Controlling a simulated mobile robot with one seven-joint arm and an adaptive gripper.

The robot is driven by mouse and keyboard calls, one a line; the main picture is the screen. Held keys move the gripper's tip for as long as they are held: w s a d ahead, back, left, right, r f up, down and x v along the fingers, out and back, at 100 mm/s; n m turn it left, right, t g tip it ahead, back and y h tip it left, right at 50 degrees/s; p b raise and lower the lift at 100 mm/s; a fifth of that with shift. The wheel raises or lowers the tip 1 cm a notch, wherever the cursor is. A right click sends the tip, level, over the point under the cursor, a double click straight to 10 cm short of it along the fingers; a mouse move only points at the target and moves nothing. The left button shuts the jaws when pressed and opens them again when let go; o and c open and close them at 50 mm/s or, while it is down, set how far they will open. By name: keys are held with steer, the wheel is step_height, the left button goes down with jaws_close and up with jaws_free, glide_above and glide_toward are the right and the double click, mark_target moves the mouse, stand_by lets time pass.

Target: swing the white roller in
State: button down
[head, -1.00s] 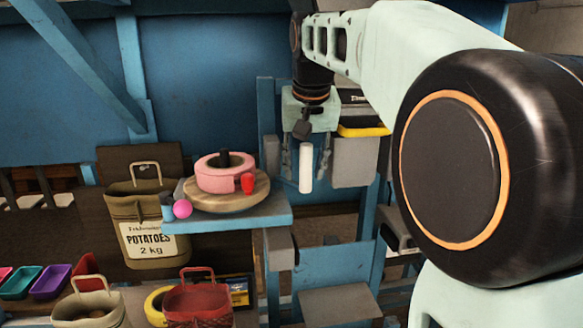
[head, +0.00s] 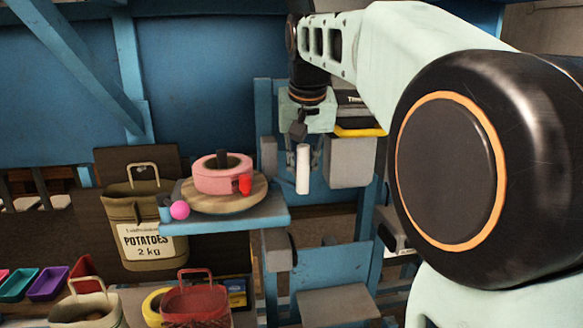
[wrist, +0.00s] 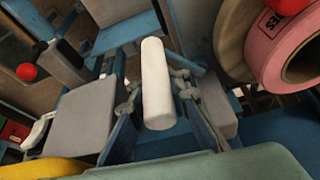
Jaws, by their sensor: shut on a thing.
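The white roller (head: 303,168) hangs upright between the fingers of my gripper (head: 305,165) in the head view, in front of a blue frame. In the wrist view the roller (wrist: 156,85) lies lengthwise between the two linked fingers of my gripper (wrist: 157,92), which are shut on it. The place where the finger pads touch the roller is partly hidden. Which part of the blue frame belongs to the roller cannot be told.
A blue shelf (head: 225,222) left of my gripper bears a round wooden board (head: 225,203) with a pink tape roll (head: 222,178). A grey box (head: 351,160) is close on the right. A potato sack (head: 150,225) hangs left; a red basket (head: 195,303) is below.

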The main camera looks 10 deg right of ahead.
steer(key=shift+a, duration=0.1)
steer(key=shift+s+a+m+g+h+p, duration=0.2)
steer(key=shift+s+a+m+h+p, duration=0.3)
steer(key=shift+m, duration=0.8)
steer(key=shift+s+a+m+g+h+p, duration=0.25)
steer(key=shift+a+m+h+p, duration=0.3)
steer(key=shift+a+m, duration=0.55)
steer(key=shift+s+a+m+g+h+p, duration=0.15)
steer(key=shift+s+a+m+h+p, duration=0.35)
steer(key=shift+m, duration=1)
steer(key=shift+w, duration=0.15)
steer(key=c, duration=1.8)
jaws_free()
steer(key=shift+o, duration=0.2)
steer(key=v, duration=1.2)
steer(key=shift+d, duration=0.15)
